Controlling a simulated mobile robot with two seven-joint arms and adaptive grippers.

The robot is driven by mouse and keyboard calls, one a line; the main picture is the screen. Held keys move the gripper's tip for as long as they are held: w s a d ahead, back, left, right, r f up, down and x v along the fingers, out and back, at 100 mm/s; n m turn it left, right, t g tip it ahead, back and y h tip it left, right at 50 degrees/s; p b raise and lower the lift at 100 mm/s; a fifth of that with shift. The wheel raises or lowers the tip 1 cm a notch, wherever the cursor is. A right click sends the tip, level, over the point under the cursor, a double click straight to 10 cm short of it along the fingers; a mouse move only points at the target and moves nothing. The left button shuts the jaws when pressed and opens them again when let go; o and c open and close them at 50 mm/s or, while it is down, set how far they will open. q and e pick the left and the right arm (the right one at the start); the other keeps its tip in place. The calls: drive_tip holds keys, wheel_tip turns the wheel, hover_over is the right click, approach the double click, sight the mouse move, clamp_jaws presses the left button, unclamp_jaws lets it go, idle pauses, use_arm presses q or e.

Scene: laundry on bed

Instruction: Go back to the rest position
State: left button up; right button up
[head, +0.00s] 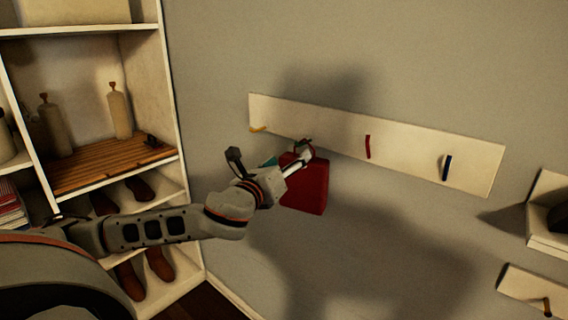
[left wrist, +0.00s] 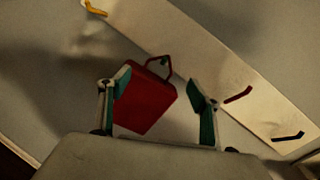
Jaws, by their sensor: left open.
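My left gripper (head: 302,157) reaches in from the left to the wall board. In the left wrist view its two teal-padded fingers (left wrist: 160,88) are spread apart. A red bag (head: 306,188) hangs at the board's lower edge, partly behind my gripper in the head view. In the left wrist view the red bag (left wrist: 146,101) shows beyond and between the fingers, its loop handle upright at the board. The fingers do not seem to grip it. The hook under its handle is hard to make out. My right gripper is out of view.
The white board (head: 405,158) has a yellow hook (head: 258,129), a red hook (head: 367,147) and a dark blue hook (head: 447,167). A shelf unit (head: 172,100) with bottles and shoes stands at left. White wall units (head: 546,240) sit at the right edge.

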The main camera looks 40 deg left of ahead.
use_arm(q)
drive_tip(key=shift+s+d, duration=0.15)
drive_tip(key=shift+s, duration=0.7)
drive_tip(key=s+d+f+n+g+h, duration=0.2)
drive_tip(key=d+f+n, duration=0.2)
drive_tip(key=f, duration=0.6)
drive_tip(key=s+d+f+n+g+h, duration=0.15)
drive_tip(key=d+f+n, duration=0.25)
drive_tip(key=f, duration=0.6)
drive_tip(key=s+d+f+n+g+h, duration=0.2)
drive_tip(key=d+f+n, duration=0.2)
drive_tip(key=f, duration=0.7)
drive_tip(key=s+d+f+n, duration=0.3)
drive_tip(key=s+f+n, duration=0.3)
drive_tip(key=s+f, duration=0.3)
drive_tip(key=s+d+f+n+g, duration=0.1)
drive_tip(key=s+d+f+n, duration=0.3)
drive_tip(key=s+f+n, duration=0.3)
wheel_tip(320, 180, down, 2)
drive_tip(key=shift+s+d+f, duration=0.1)
drive_tip(key=shift+s+d, duration=0.1)
drive_tip(key=shift+s, duration=1)
drive_tip(key=shift+g, duration=0.25)
